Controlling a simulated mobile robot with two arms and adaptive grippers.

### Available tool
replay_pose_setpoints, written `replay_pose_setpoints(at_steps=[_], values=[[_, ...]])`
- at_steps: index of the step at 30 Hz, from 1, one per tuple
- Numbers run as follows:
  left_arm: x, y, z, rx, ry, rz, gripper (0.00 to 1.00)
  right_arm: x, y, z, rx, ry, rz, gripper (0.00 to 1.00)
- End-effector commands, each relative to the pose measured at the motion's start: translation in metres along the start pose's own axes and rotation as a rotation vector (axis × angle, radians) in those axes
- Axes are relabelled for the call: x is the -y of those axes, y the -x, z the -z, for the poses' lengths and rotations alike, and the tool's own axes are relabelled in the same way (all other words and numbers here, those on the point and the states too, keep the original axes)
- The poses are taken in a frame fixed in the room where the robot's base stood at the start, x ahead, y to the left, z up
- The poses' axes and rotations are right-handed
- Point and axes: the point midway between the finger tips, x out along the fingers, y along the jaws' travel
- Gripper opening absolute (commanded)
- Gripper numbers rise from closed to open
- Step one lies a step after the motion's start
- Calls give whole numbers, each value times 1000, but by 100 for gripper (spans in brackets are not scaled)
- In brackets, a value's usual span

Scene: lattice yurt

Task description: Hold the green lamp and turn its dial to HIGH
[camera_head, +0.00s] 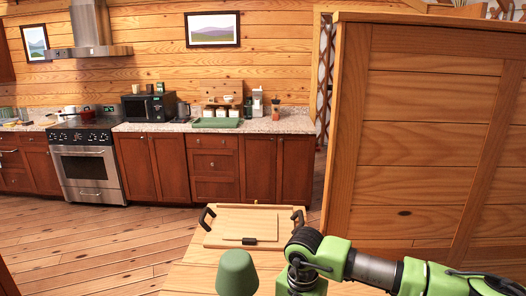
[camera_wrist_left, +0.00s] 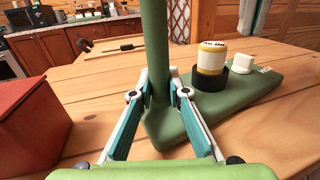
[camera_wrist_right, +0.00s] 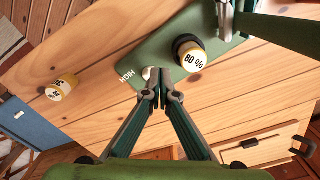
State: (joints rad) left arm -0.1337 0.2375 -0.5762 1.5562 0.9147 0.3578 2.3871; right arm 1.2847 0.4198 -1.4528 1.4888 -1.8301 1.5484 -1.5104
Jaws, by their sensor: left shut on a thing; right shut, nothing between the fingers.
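The green lamp shows its shade (camera_head: 237,272) at the bottom of the head view. My left gripper (camera_wrist_left: 158,92) is shut on the lamp's stem (camera_wrist_left: 157,40), low above the green base (camera_wrist_left: 262,90). On the base, a white and yellow cylinder (camera_wrist_right: 192,60) marked 80 % sits in a black ring. Beside it is a small white knob (camera_wrist_left: 243,60), close to the word HIGH on the base. My right gripper (camera_wrist_right: 162,90) is shut and empty, its tips beside this knob (camera_wrist_right: 150,73); I cannot tell whether they touch. The knob's pointer is not readable.
Another white and yellow cylinder (camera_wrist_right: 61,89) lies apart from the lamp. A red box (camera_wrist_left: 33,112) stands left of the lamp. A wooden board with black handles (camera_head: 222,222) lies farther along the table, a dark slim tool on it. A wooden panel (camera_head: 425,130) rises at right.

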Motion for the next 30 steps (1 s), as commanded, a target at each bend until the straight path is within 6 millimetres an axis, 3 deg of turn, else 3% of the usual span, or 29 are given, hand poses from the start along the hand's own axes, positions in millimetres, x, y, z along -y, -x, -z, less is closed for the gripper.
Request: replay_pose_setpoints(at_steps=[3, 12, 20, 30], values=[[0, 1, 2, -5, -3, 2, 0, 0, 10, 0, -1, 0, 1, 0], [0, 1, 3, -6, -3, 2, 0, -2, 12, 0, 0, -1, 0, 0], [0, 1, 3, -7, -3, 2, 0, -30, 19, 6, 1, -1, -1, 0], [1, 1, 4, -8, -4, 3, 0, -30, -16, 6, 2, -2, -2, 0]])
